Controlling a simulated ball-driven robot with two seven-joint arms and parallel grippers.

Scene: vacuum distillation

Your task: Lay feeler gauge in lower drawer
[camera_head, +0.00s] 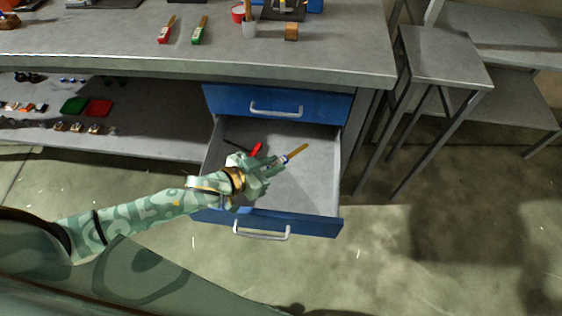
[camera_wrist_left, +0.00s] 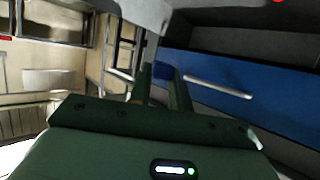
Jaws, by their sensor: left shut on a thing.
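The lower drawer (camera_head: 317,190) is pulled open under the bench, with a grey inside and a blue front. My left gripper (camera_head: 272,167) is over the inside of this drawer and shut on a slim tool, seemingly the feeler gauge (camera_head: 298,151). The tool's amber strip and a blue-and-white part stick out to the right; the rest is hidden by the fingers. In the left wrist view, the gripper's two dark fingers (camera_wrist_left: 161,84) stand close together in front of a blue drawer front (camera_wrist_left: 264,98). My right gripper is not in view.
A red-handled tool (camera_head: 257,149) with a dark shaft lies at the drawer's back left. The shut upper drawer (camera_head: 317,104) is just above. Bare drawer floor shows to the right. A grey stool (camera_head: 444,57) stands right of the bench (camera_head: 340,63).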

